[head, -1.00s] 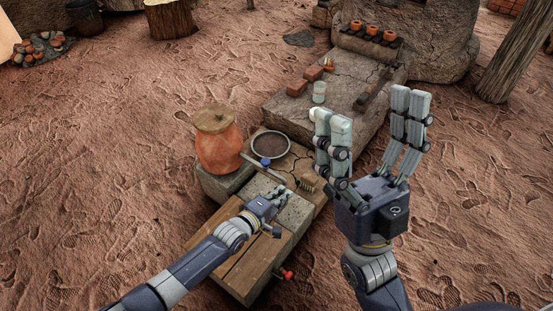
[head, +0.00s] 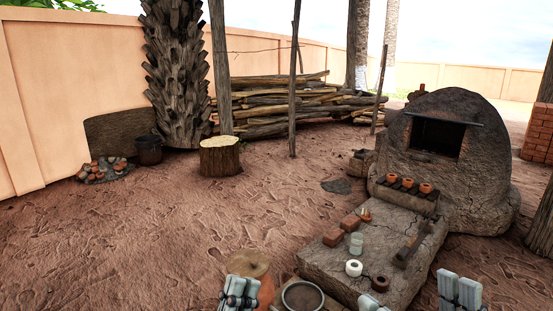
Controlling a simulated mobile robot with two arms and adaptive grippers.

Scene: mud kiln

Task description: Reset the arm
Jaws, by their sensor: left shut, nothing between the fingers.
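My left gripper (head: 239,290) shows at the bottom edge, its pale finger pads close together with nothing between them. It is in front of the lidded clay pot (head: 250,262), which it partly covers, and left of a round dark-rimmed sieve or pan (head: 302,297). My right gripper (head: 415,288) is at the bottom right. The rest of both arms is below the picture.
A low stone slab (head: 335,262) carries bricks (head: 350,223), a glass jar (head: 356,243), a white roll (head: 354,268) and a dark ring (head: 380,284). Behind stand a mud kiln (head: 450,190), small orange pots (head: 408,184), a stump (head: 220,157) and a woodpile (head: 270,105). Open ground lies left.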

